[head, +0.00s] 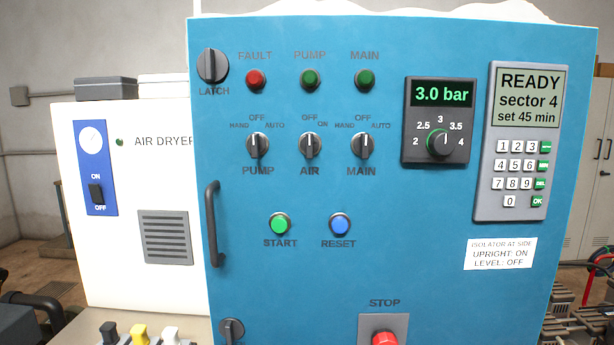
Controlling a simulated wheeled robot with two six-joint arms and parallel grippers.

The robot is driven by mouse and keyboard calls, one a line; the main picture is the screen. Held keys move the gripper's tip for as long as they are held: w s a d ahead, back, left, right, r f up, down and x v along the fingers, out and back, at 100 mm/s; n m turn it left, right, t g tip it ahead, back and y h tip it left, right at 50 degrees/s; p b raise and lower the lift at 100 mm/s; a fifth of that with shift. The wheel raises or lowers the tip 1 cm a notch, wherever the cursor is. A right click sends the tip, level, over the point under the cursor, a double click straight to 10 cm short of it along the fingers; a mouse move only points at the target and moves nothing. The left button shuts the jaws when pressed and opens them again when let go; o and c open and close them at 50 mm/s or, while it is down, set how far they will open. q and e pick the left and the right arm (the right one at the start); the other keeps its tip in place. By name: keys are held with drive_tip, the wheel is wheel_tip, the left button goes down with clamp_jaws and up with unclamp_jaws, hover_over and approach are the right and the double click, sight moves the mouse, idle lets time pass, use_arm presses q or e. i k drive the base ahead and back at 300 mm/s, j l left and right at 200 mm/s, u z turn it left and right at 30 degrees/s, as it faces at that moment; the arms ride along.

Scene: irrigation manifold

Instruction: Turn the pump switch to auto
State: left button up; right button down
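The pump switch (258,145) is a black rotary knob on the blue control panel (300,300), in the left of a row of three knobs. Its labels read HAND at left, OFF at top and AUTO at right. Its pointer stands about upright, at OFF. The PUMP lamp (310,79) above is dark green and looks unlit. Neither gripper shows in the head view, and nothing covers the switch.
The AIR switch (310,145) and MAIN switch (362,145) sit close to the right. A black door handle (213,224) sticks out at lower left. START (280,224) and RESET (339,224) buttons are below, and a red STOP button (384,339) is at the bottom.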

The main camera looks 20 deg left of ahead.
sight(256, 144)
drive_tip(key=l+u, duration=0.2)
drive_tip(key=u, duration=0.25)
drive_tip(key=i+l+u, duration=0.1)
drive_tip(key=u, duration=0.4)
drive_tip(key=l, duration=0.1)
